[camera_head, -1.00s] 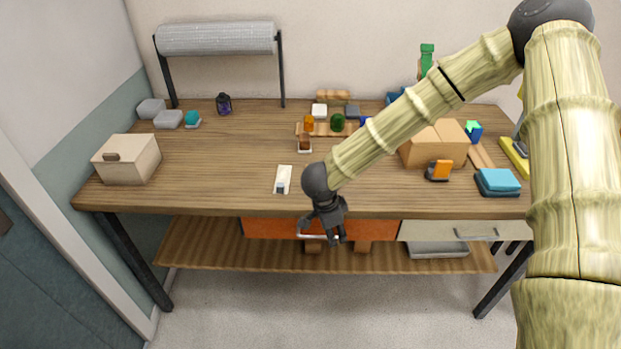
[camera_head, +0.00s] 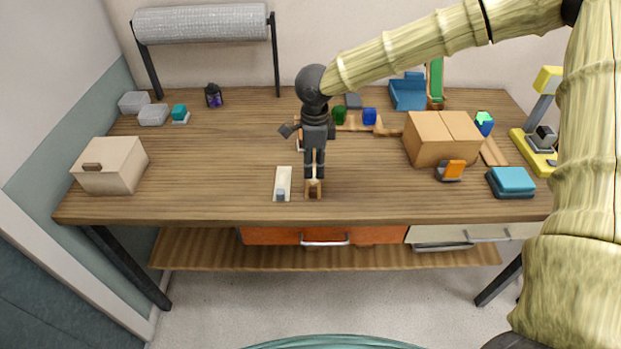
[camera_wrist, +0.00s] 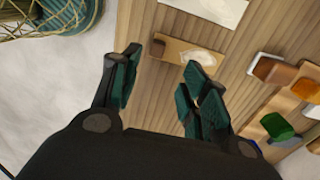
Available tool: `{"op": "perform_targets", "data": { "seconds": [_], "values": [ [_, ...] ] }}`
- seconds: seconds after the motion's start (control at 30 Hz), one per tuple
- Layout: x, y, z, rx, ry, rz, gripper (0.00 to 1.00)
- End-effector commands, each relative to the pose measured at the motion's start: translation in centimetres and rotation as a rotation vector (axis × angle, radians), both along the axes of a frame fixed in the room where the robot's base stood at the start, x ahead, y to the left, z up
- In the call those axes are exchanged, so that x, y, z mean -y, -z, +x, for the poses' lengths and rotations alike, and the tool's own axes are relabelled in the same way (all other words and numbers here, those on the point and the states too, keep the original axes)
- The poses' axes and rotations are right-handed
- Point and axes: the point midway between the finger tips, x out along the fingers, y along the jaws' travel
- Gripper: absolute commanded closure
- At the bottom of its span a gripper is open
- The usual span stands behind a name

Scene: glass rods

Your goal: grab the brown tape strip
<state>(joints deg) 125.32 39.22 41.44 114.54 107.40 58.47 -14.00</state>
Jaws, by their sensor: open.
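A small tan strip (camera_wrist: 190,52) with a darker brown piece at its left end lies on the wooden table in the wrist view. A pale, glossy patch shows on its right part. I take it as the brown tape strip; in the head view (camera_head: 314,192) it is partly hidden behind my fingers. My gripper (camera_wrist: 162,66) is open and empty, pointing down over the table. In the wrist view the strip appears just beyond and between the fingertips. In the head view my gripper (camera_head: 314,176) overlaps the strip's far end; I cannot tell the height gap or any contact.
A white card (camera_head: 283,182) lies close left of the strip. Behind stand a green piece (camera_head: 339,116) and a blue piece (camera_head: 369,117). A cardboard box (camera_head: 442,138) is to the right, a beige box (camera_head: 110,166) far left. The table's front edge is near.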

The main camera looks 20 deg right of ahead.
Motion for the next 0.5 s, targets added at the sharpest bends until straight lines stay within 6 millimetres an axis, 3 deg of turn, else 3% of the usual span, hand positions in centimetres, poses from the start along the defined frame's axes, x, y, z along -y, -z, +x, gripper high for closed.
{"op": "perform_targets", "data": {
  "seconds": [0.3, 0.5],
  "values": [
    [0.0, 4.0, -0.1, -0.002, -0.001, -0.002, 0.55],
    [-0.1, 5.4, 0.0, 0.001, -0.002, -0.001, 0.55]
  ]
}}
